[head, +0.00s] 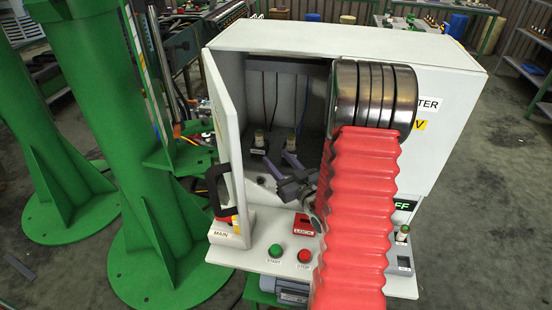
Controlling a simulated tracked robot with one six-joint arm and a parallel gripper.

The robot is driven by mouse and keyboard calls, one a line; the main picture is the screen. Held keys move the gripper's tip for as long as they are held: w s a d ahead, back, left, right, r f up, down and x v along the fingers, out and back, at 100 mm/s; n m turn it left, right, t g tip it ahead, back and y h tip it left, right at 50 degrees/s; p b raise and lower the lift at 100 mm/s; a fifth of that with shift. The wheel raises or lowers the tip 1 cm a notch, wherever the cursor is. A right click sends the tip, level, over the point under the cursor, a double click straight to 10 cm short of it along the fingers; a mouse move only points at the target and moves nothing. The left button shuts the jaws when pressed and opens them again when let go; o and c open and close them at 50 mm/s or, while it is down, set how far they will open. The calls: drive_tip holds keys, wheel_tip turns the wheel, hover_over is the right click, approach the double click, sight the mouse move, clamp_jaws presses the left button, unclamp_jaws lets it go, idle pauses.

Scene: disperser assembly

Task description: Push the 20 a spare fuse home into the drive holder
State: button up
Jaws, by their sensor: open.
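The white control cabinet (275,38) stands with its door (231,130) open to the left. Inside, two small cream-coloured fuses stand upright in dark holders, a left one (259,138) and a right one (291,142). Their ratings and holder labels are too small to read, so I cannot tell which is the 20 A spare or the drive holder. My gripper (276,157) is open inside the cabinet, its fingers pointing up and in, just below the fuses. One fingertip lies near each fuse; contact cannot be told. My arm hides the cabinet's right interior.
The front ledge carries a green START button (275,251), a red STOP button (304,255), a red LOCK plate (303,225) and a MAIN switch (224,228). Another small fuse-like part (402,234) stands at right. The door's black handle (217,188) juts out left of my gripper.

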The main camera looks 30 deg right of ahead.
drive_tip(key=shift+s, duration=0.2)
idle(0.9)
